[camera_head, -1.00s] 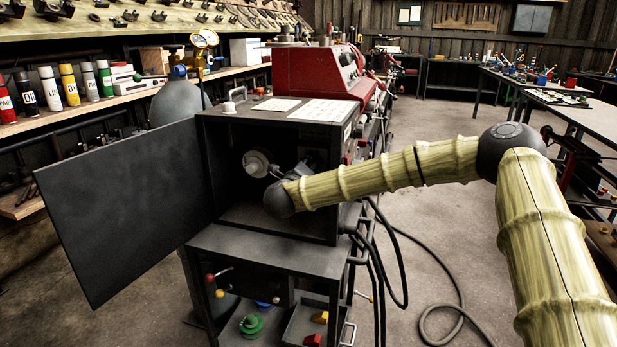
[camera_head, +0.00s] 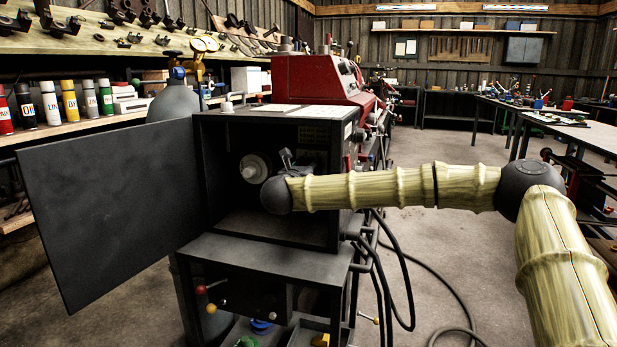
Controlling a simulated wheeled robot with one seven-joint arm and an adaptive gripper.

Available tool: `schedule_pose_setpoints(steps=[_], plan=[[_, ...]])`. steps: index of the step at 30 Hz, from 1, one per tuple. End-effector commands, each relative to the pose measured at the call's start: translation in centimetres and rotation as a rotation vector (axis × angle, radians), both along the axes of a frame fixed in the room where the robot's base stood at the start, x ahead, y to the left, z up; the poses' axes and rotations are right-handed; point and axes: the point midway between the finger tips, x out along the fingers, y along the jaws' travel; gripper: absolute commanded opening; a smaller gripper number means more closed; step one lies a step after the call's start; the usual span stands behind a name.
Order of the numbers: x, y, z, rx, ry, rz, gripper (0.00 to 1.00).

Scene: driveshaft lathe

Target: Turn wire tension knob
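The open dark metal cabinet (camera_head: 322,235) stands in the middle of the view, its door (camera_head: 110,205) swung out to the left. Inside is a pale round wheel-like part (camera_head: 254,168) on the back wall. I cannot tell whether it is the wire tension knob, and no other part is clearly that knob. My gripper (camera_head: 284,158) is inside the cabinet opening, just right of the pale part. It is small, dark and mostly hidden behind my wrist. I cannot see its fingertips well, or whether it touches anything.
A red machine (camera_head: 312,80) stands behind the cabinet. Black cables (camera_head: 392,270) hang at its right side. Spray cans (camera_head: 68,102) line the left shelf. A tray with coloured parts is below. The floor to the right is mostly clear.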

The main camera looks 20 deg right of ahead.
Motion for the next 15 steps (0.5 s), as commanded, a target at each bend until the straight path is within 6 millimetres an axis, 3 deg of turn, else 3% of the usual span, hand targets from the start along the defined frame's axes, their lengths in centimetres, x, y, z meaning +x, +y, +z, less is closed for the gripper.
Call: schedule_pose_setpoints(steps=[1,15], plan=[[-0.05,-0.07,-0.71,0.015,-0.004,-0.001,0.11],[-0.05,-0.07,-0.38,0.07,-0.041,-0.001,0.11]])
